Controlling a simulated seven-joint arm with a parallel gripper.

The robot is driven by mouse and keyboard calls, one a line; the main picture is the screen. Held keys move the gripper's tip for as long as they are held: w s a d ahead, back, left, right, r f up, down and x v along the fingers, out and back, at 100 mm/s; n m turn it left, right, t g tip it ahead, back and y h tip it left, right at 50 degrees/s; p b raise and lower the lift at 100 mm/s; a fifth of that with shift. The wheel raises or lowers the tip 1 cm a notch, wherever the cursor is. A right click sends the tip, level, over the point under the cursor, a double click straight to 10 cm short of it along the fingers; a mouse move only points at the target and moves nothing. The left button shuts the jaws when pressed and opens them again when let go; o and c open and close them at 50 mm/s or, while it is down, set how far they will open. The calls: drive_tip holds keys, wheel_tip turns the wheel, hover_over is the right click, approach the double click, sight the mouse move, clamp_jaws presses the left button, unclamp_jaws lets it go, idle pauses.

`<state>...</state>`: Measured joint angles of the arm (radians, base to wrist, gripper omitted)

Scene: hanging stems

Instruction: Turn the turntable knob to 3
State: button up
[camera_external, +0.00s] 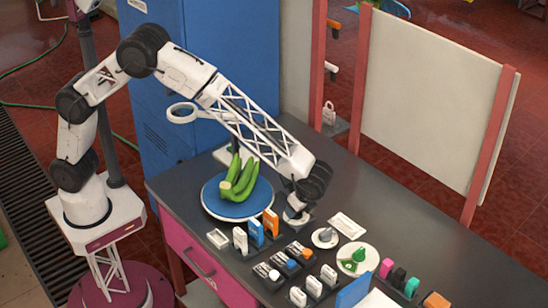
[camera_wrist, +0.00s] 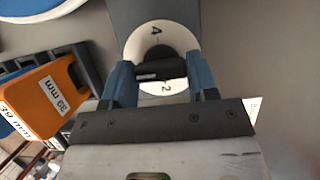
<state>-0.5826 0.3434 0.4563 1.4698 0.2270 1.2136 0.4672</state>
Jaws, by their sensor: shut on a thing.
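The turntable (camera_external: 211,206) is a round blue-topped plate with a white rim, carrying green bananas (camera_external: 240,182). Its blue edge shows at the top left in the wrist view (camera_wrist: 30,8). The knob (camera_wrist: 165,70) is a dark bar on a white dial (camera_wrist: 146,42). The figure 4 reads at the dial's top and 2 at its bottom. The other figures are hidden, and I cannot tell where the knob points. My gripper (camera_wrist: 160,76) has its blue fingers shut on the knob from both sides. In the external view my gripper (camera_external: 297,207) is low beside the turntable.
An orange block marked 39 mm (camera_wrist: 42,97) stands in a dark rack close left of my gripper. A grey dial (camera_external: 325,236), a green-handled dial (camera_external: 357,257) and several coloured blocks crowd the table's front. A white panel (camera_external: 430,95) stands behind.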

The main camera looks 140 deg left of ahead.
drive_tip(key=o, duration=0.9)
drive_tip(key=shift+r, duration=0.1)
drive_tip(key=shift+v, duration=3.8)
drive_tip(key=shift+w, duration=0.1)
